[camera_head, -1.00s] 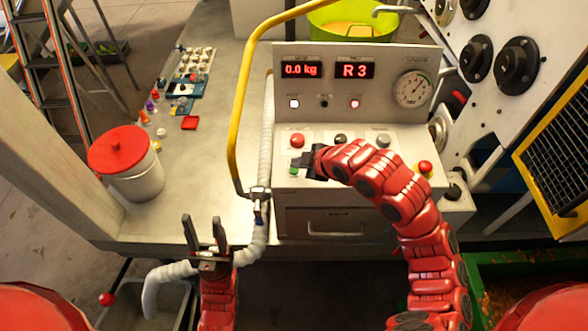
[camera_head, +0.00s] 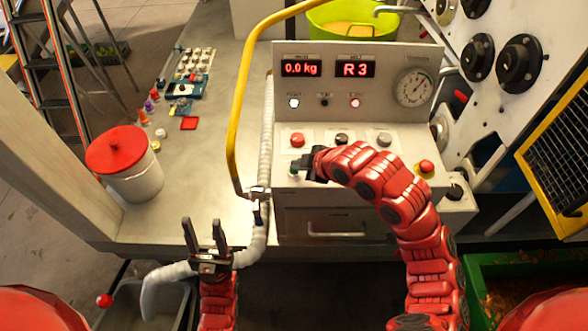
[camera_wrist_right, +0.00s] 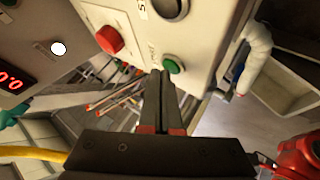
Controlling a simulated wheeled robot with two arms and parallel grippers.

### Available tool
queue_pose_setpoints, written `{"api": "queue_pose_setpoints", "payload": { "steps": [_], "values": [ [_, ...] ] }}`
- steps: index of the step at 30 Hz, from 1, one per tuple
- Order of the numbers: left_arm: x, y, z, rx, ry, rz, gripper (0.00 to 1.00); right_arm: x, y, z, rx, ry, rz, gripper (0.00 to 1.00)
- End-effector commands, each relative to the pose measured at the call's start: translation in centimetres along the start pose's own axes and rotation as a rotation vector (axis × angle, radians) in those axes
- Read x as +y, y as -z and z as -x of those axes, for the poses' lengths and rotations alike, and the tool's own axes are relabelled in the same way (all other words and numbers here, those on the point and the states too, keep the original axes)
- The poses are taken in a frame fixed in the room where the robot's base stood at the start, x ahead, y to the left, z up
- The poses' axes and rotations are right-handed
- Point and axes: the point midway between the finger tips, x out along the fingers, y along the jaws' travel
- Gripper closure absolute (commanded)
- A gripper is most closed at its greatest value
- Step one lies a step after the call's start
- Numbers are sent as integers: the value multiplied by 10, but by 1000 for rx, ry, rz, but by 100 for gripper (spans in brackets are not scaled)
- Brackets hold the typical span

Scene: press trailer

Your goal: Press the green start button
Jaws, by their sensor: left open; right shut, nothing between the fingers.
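The green start button (camera_head: 293,173) sits at the left end of the control panel's sloped face, mostly hidden by my right gripper (camera_head: 303,165) in the head view. My left gripper (camera_head: 205,236) is open and empty, pointing up in front of the table edge.
A red button (camera_head: 297,140), a dark knob (camera_head: 341,139) and a grey knob (camera_head: 384,139) are on the panel near the right gripper. A red emergency knob (camera_head: 426,167) is at its right. A yellow pipe (camera_head: 235,120) and white hose stand left. A red-lidded pot (camera_head: 127,165) is on the table.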

Motion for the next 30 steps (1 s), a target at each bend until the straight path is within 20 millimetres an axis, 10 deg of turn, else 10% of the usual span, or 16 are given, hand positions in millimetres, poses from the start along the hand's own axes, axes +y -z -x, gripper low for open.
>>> {"api": "queue_pose_setpoints", "payload": {
  "steps": [30],
  "values": [
    [0,-1,4,0,0,0,50,2,2,2,2,-1,-1,100]
  ]
}}
